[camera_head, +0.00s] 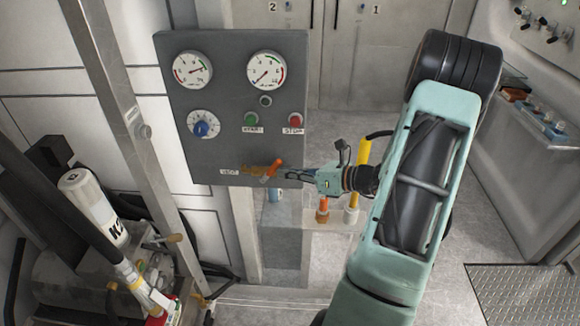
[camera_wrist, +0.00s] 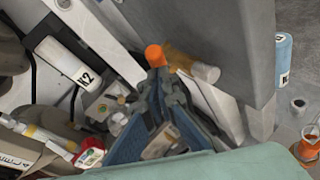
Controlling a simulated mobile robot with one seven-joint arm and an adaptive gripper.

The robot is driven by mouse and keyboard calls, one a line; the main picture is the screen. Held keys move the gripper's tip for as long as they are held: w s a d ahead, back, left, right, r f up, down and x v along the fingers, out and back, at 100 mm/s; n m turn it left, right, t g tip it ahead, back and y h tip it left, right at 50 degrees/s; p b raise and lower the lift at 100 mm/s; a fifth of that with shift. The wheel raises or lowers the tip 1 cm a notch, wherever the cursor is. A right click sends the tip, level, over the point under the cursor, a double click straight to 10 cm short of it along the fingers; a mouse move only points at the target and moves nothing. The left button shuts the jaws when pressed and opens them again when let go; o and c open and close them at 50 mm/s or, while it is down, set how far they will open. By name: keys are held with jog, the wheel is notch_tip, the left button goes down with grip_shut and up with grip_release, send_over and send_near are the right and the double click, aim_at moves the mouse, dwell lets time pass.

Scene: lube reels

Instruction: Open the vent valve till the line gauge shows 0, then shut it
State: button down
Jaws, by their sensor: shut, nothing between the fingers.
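The vent valve (camera_head: 252,170) is a brass body with an orange handle (camera_head: 273,168) at the lower edge of the grey panel, beside a small "VENT" label. My gripper (camera_head: 288,173) is shut and empty just right of the handle. In the wrist view my fingertips (camera_wrist: 160,76) meet just below the orange handle end (camera_wrist: 155,56), with the brass valve body (camera_wrist: 193,66) to the right. I cannot tell whether they touch the handle. The left gauge (camera_head: 192,69) has its needle toward the right; the right gauge (camera_head: 266,70) has its needle toward lower left. Which is the line gauge is unclear.
A "K2" cylinder (camera_head: 90,203) and a slanted post stand left. Orange and yellow fittings stand below my gripper. Floor at right is clear.

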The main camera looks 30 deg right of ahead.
aim_at(273, 165)
jog(key=shift+w+a+r+n+g+h+p, duration=0.35)
jog(key=shift+w+a+r+g+h+p, duration=0.1)
jog(key=shift+a+r+g+h+p, duration=0.3)
jog(key=shift+w+a+r+n+g+h+p, duration=0.4)
jog(key=shift+a+r+g+h+p, duration=0.25)
jog(key=shift+g+h, duration=0.25)
jog(key=shift+w+a, duration=0.15)
jog(key=shift+w, duration=0.05)
jog(key=shift+a, duration=0.1)
jog(key=shift+r, duration=0.1)
